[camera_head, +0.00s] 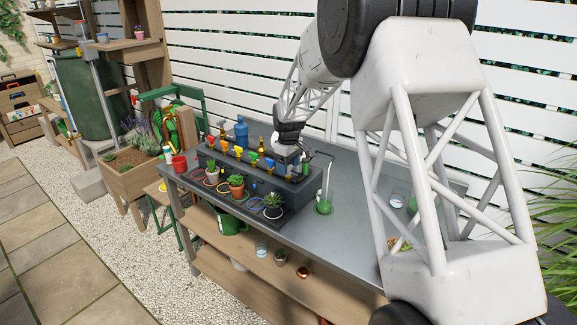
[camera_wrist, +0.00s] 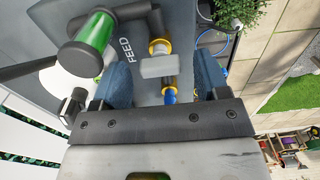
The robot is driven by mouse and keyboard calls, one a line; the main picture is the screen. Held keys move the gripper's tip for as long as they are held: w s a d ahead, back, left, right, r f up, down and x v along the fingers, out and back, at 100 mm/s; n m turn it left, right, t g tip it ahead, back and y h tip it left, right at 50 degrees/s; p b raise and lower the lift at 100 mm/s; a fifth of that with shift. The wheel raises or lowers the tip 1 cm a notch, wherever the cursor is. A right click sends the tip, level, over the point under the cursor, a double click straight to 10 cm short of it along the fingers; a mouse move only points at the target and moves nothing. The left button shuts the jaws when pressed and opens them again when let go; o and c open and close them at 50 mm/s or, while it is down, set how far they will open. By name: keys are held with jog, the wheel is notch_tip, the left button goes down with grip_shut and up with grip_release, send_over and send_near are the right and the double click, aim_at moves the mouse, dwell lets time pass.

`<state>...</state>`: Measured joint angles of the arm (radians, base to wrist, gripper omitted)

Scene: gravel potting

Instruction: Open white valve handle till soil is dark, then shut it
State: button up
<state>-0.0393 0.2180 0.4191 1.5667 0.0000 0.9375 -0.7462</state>
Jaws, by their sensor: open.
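The white valve handle (camera_wrist: 158,67) shows in the wrist view as a pale block below a yellow-ringed fitting (camera_wrist: 160,47). It lies between the blue fingertips of my gripper (camera_wrist: 163,78), with gaps on both sides. My gripper is open and holds nothing. In the head view my gripper (camera_head: 290,146) is over the right end of the dark valve box (camera_head: 250,172) and hides the handle there. A dark pot (camera_head: 273,211) with a spiky plant stands at the front right of the row; its soil is too small to judge.
A green-filled tube (camera_wrist: 95,35) is close beside my gripper, near the word FEED. The grey tabletop (camera_head: 345,225) has clear room.

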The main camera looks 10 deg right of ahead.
jog(key=shift+f, duration=0.1)
jog(key=c, duration=0.9)
